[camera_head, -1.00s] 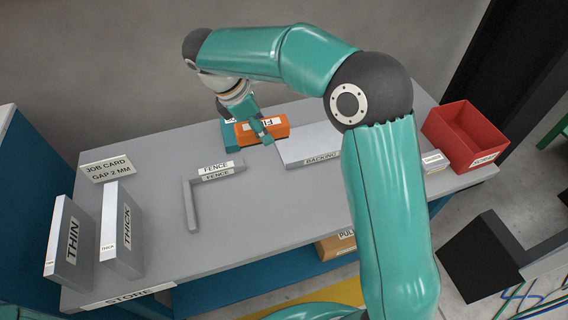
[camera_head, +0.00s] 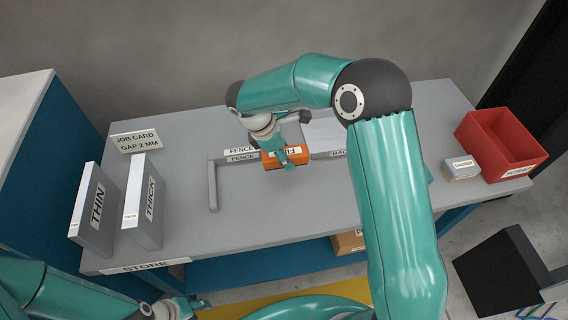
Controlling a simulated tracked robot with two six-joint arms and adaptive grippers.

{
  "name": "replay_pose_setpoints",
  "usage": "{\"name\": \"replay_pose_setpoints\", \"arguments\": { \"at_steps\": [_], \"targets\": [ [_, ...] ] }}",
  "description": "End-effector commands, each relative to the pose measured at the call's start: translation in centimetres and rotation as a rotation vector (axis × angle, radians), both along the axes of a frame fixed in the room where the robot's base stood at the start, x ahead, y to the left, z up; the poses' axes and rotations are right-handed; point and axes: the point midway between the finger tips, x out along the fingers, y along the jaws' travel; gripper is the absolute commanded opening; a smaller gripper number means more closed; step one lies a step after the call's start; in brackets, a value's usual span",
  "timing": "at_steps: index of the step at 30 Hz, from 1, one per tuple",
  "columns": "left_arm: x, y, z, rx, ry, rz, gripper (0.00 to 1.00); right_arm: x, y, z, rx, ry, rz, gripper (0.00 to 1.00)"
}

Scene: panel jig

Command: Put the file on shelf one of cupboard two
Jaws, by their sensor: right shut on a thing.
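The file, an orange block with a white label (camera_head: 297,160), is in the head view at the middle of the grey bench. My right gripper (camera_head: 287,158) is shut on it from above and hides part of it. The file overlaps the gap between the fence and the backing panel in the picture; its height above the bench is hard to judge. My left gripper (camera_head: 188,307) is low at the bottom edge, in front of the bench, with its fingers only partly seen. No cupboard or shelf labelled two or one can be read.
The bench (camera_head: 290,215) carries the thin panel (camera_head: 92,210), thick panel (camera_head: 143,205), job card (camera_head: 135,142), L-shaped fence (camera_head: 212,186), backing panel (camera_head: 325,134) and red scrap bin (camera_head: 500,145). A teal unit with a pale top (camera_head: 25,110) stands at left. My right arm hides the bench's right part.

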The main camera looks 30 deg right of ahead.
Motion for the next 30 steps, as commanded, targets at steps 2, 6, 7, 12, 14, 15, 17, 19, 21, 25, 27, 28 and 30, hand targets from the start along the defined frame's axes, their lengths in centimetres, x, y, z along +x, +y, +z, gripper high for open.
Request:
{"name": "replay_pose_setpoints", "arguments": {
  "at_steps": [2,6,7,12,14,15,17,19,21,25,27,28,30],
  "targets": [
    [0.0,0.0,0.1,0.000,0.000,0.000,0.40,0.0,0.0,-0.5,0.000,0.001,0.001,0.00],
    [0.0,0.0,0.2,0.000,0.000,0.000,0.40,-0.1,0.0,-2.4,0.000,0.004,0.001,0.00],
    [0.0,0.0,0.3,0.000,0.000,0.000,0.40,-0.1,-0.1,-2.9,-0.001,0.004,0.001,0.00],
    [0.0,0.0,0.3,0.000,0.000,0.000,0.40,0.0,0.0,-4.2,0.000,0.000,0.000,0.00],
    [0.0,0.0,0.3,0.000,0.000,0.000,0.40,0.0,0.0,-4.2,0.001,-0.001,0.000,0.00],
    [0.0,0.0,0.3,0.000,0.000,0.000,0.40,0.0,0.0,-4.2,0.001,-0.001,0.000,0.00],
    [0.0,0.0,0.3,0.000,0.000,0.000,0.40,0.0,0.0,-4.2,0.001,-0.002,-0.001,0.00],
    [0.0,0.0,0.2,0.000,0.000,0.000,0.40,0.0,0.0,-4.2,0.001,-0.001,0.000,0.00],
    [0.0,0.0,0.0,0.000,0.000,0.000,0.40,0.0,0.0,-4.5,0.001,0.000,0.000,0.00],
    [0.0,0.0,0.1,0.000,0.000,0.000,0.40,0.0,0.0,-4.4,0.001,0.000,0.000,0.67],
    [0.0,0.0,0.1,0.000,0.000,0.000,0.40,0.0,0.0,-4.4,0.001,0.000,0.000,0.70],
    [0.0,0.0,0.1,0.000,0.000,0.000,0.40,0.0,0.0,-4.4,0.001,0.000,0.000,0.70],
    [0.0,0.0,0.1,0.000,0.000,0.000,0.40,0.0,0.0,-4.4,0.001,0.000,0.000,0.70]
  ]
}}
